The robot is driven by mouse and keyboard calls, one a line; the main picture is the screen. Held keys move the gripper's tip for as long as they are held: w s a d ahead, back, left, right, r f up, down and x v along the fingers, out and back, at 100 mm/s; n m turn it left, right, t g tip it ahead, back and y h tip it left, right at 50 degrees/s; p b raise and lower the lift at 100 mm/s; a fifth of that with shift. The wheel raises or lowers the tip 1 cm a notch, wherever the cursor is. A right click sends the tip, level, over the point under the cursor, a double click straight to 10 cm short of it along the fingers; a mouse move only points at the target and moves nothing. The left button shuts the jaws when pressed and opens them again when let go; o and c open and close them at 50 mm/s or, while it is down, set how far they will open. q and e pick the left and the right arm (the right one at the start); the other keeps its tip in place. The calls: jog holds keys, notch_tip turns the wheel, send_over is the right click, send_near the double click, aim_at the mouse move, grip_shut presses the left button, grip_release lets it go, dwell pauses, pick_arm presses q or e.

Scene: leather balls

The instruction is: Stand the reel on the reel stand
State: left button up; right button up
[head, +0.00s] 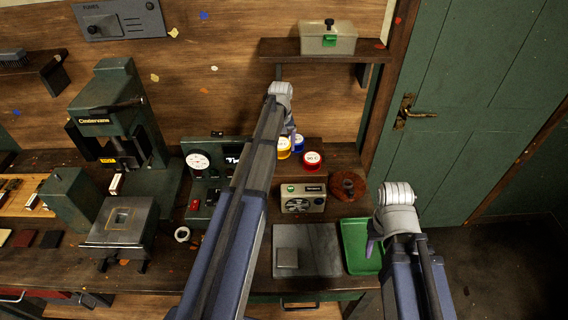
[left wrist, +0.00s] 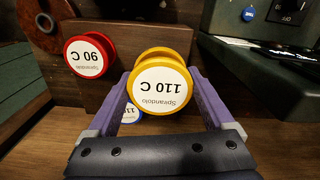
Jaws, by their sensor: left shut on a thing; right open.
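A yellow reel (left wrist: 160,85) with a white "110 C" label is between the purple fingers of my left gripper (left wrist: 158,88). The yellow reel also shows in the head view (head: 284,148), just below my left gripper (head: 290,132), whose fingers are mostly hidden by the arm. A red reel (left wrist: 90,57) labelled "90 C" is at a brown wooden block (left wrist: 115,40), which may be the reel stand. A blue reel (left wrist: 132,114) is partly hidden behind the yellow one; it shows in the head view (head: 298,143).
A green tray (head: 356,240) and grey plate (head: 320,240) lie nearer. A green machine with a dial (head: 198,162) is on the left.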

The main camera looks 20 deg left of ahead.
aim_at(282, 143)
pick_arm(q)
jog(key=shift+f+b, duration=3)
jog(key=shift+f, duration=0.65)
jog(key=shift+f, duration=0.1)
jog(key=o, duration=1)
notch_tip(282, 143, up, 12)
jog(key=p, duration=1.2)
jog(key=shift+r, duration=0.25)
jog(key=shift+f, duration=0.1)
